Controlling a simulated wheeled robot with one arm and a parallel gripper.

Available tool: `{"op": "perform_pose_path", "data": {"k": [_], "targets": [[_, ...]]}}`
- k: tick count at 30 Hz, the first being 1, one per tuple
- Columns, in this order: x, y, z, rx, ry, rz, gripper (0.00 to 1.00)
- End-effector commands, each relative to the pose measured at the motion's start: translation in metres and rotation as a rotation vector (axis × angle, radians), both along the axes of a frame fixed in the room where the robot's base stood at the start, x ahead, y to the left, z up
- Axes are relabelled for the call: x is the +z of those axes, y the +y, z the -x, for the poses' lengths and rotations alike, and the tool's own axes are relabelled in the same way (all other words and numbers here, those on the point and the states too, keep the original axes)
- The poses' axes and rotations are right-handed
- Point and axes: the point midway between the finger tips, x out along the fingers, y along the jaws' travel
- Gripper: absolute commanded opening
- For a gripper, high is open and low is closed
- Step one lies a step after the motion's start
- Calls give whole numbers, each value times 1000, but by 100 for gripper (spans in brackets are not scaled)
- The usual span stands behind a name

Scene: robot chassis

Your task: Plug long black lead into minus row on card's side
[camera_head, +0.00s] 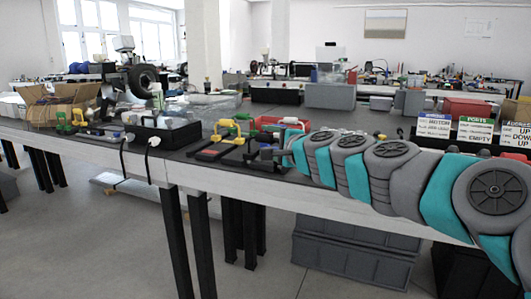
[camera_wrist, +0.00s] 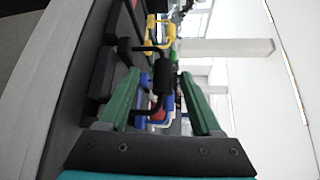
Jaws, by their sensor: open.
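My gripper (camera_wrist: 162,103) is open, with green fingers on either side of a black upright piece (camera_wrist: 162,82) that has a bent bar at its top. The fingers look apart from it, and I cannot tell if it is the long black lead. In the head view my gripper (camera_head: 272,153) is low over the dark bench top, beside black bases with yellow handles (camera_head: 228,129). Printed cards stand at the right: one with a blue heading (camera_head: 434,126), one headed PORTS (camera_head: 475,131), and one reading UP, DOWN, UP (camera_head: 516,135). No minus row is readable.
A black box with white plugs and hanging cords (camera_head: 155,132) stands left on the bench (camera_head: 100,138). A red tray (camera_head: 283,123) is behind my gripper. A cardboard box (camera_head: 60,105) is far left. My arm covers the bench's right front.

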Motion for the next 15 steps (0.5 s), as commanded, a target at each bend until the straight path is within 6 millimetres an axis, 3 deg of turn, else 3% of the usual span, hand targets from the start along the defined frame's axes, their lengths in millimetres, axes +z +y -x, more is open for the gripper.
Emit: {"op": "perform_pose_path", "data": {"k": [10, 15], "targets": [[-2, 20, -34, 0, -1, 3, 66], [-1, 24, -42, -1, -3, 2, 66]]}}
